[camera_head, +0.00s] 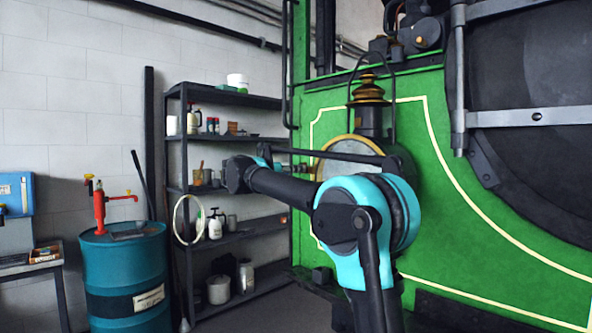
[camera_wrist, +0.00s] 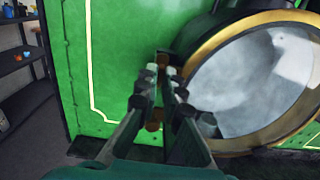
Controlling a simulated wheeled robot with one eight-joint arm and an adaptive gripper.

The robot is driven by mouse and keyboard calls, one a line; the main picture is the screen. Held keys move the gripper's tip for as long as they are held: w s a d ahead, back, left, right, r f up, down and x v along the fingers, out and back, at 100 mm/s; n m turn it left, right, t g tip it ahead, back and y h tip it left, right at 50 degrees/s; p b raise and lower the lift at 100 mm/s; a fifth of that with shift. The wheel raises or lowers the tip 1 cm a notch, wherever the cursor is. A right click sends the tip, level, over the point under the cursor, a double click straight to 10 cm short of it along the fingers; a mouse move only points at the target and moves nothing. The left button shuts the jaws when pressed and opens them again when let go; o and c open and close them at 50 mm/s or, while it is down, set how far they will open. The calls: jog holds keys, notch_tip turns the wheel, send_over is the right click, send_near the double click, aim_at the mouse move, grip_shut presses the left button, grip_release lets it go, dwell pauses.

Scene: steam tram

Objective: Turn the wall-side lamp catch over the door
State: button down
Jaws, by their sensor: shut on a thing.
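The lamp (camera_head: 368,122) stands on the green tram front, with a dark body, a brass-ringed chimney and a wire handle. Its round glass door has a brass rim (camera_wrist: 207,66), which shows large at the right in the wrist view. My gripper (camera_wrist: 162,73) is at the wall side of the door, its two fingers close together around the small dark lamp catch (camera_wrist: 163,58). The catch is mostly hidden between the fingertips, so its turn angle cannot be told. In the head view my gripper (camera_head: 304,168) reaches the left edge of the door, and my arm covers part of the lamp.
The green tram panel (camera_head: 460,205) lies close behind the lamp. A dark shelf rack (camera_head: 233,97) with bottles and tins stands left of my gripper. A blue drum (camera_head: 125,262) with a red pump is farther left. A large dark round door (camera_head: 540,75) is at the right.

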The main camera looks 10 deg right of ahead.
jog(key=shift+a, duration=0.1)
jog(key=m, duration=1.7)
jog(key=shift+s+f+m, duration=0.1)
jog(key=shift+f+m, duration=0.15)
jog(key=shift+m, duration=0.15)
dwell(0.3)
jog(key=shift+d, duration=0.2)
jog(key=c, duration=1.7)
grip_release()
jog(key=shift+s, duration=0.1)
jog(key=shift+f, duration=0.1)
